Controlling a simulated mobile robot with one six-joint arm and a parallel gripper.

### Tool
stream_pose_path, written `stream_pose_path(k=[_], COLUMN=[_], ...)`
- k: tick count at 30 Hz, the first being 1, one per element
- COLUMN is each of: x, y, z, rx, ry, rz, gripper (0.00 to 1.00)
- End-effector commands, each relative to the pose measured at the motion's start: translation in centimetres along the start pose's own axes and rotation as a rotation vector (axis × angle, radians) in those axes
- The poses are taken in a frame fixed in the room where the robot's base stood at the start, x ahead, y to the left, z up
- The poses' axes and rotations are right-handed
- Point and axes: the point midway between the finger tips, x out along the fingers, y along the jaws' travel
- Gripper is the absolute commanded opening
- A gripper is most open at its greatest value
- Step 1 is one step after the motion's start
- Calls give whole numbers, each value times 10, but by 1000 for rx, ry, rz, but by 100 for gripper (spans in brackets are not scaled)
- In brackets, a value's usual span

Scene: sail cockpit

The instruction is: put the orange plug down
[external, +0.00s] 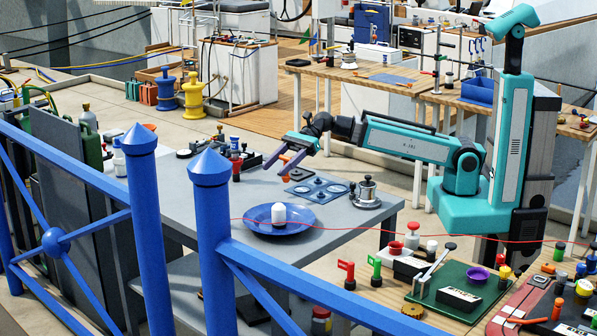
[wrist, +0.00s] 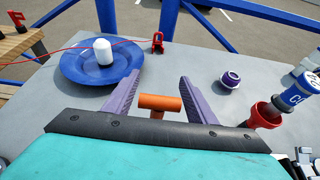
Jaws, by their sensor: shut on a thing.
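The orange plug (wrist: 160,103) is a short cylinder lying crosswise between the purple fingers of my gripper (wrist: 159,84) in the wrist view. In the external view my gripper (external: 278,164) points down and left over the grey table (external: 215,205), with a small orange bit of the plug (external: 286,179) at its fingertips. My gripper is shut on the plug. Its exact height above the table is hard to tell.
A blue plate (external: 262,224) bearing a white cylinder (external: 278,212) stands near the front edge. A blue plate with round recesses (external: 318,190) and a metal pot (external: 366,192) are to the right. A purple-white knob (wrist: 230,79) and red cup (wrist: 265,114) also stand nearby.

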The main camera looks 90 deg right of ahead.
Motion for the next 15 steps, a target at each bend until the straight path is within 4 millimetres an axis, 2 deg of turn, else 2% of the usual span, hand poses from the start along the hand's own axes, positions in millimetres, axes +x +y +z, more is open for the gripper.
stream_pose_path(k=[1,15], x=[-1,7], y=[-1,-6], z=[5,7], rx=[2,1], ry=[0,-1], rz=[1,2], gripper=[29,29])
